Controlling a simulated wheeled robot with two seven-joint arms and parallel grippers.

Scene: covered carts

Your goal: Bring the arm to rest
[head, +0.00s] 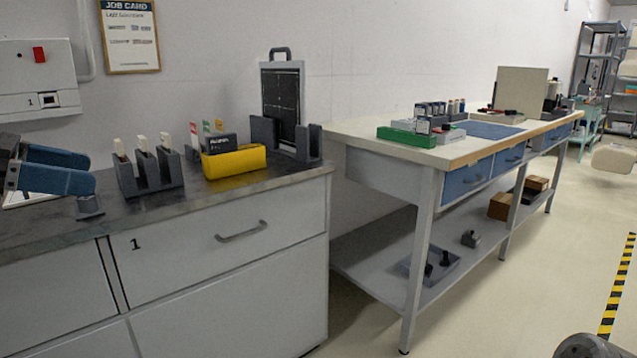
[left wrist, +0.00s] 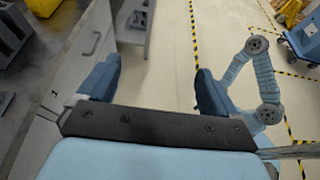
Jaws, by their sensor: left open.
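My left gripper (head: 91,172) comes in from the left edge in the head view, above the front edge of the grey-topped cabinet (head: 230,205). Its two blue fingers are apart with nothing between them. In the left wrist view the open fingers (left wrist: 153,78) show bare floor between them, with the cabinet to the left. An arm with light-blue links (left wrist: 258,80) stands at the right of that view; its gripper cannot be made out.
A dark slotted rack (head: 150,183), a yellow bin (head: 235,162) and a black panel with a handle (head: 282,100) stand on the cabinet. A workbench (head: 355,155) with blue drawers stands to the right. The floor in front (head: 540,235) is clear.

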